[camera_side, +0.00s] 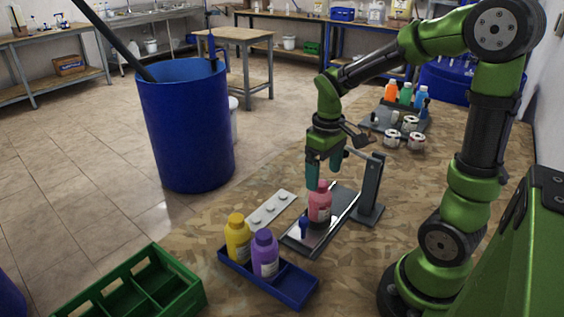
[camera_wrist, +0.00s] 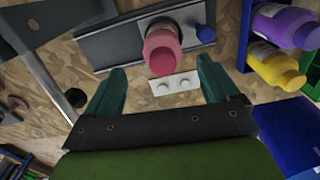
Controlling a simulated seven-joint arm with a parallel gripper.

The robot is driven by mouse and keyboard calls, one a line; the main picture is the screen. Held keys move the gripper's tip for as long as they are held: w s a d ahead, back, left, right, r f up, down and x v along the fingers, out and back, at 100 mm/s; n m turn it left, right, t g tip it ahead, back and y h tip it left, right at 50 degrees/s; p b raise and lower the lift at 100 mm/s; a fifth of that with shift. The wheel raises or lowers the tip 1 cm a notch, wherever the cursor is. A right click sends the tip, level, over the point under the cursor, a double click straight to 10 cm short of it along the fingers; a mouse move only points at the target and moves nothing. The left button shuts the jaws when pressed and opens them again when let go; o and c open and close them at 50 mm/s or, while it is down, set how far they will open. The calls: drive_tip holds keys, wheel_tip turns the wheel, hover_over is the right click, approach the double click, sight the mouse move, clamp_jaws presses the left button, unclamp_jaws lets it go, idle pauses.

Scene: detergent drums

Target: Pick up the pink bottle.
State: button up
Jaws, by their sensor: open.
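The pink bottle (camera_side: 319,206) stands upright on a flat metal plate (camera_side: 345,203) on the wooden table. It also shows in the wrist view (camera_wrist: 161,52), just beyond the fingers and roughly centred between them. My gripper (camera_side: 323,172) is above the bottle with its teal fingers pointing down, close to the cap. In the wrist view its two fingers (camera_wrist: 160,80) are spread wide with nothing between them. I cannot tell from the side view whether a finger touches the bottle.
A small blue item (camera_side: 303,228) stands beside the bottle, and a dark post (camera_side: 371,183) rises behind the plate. A blue tray (camera_side: 292,292) holds yellow (camera_side: 238,241) and purple (camera_side: 265,256) bottles. A white strip (camera_side: 268,209) lies left. A green crate (camera_side: 133,288) is at front left.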

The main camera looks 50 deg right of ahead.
sight(320, 199)
wheel_tip(320, 199, down, 9)
drive_tip(key=shift+a+r, duration=0.15)
idle(0.4)
drive_tip(key=shift+w, duration=0.1)
drive_tip(key=shift+c, duration=0.4)
drive_tip(key=c, duration=1.2)
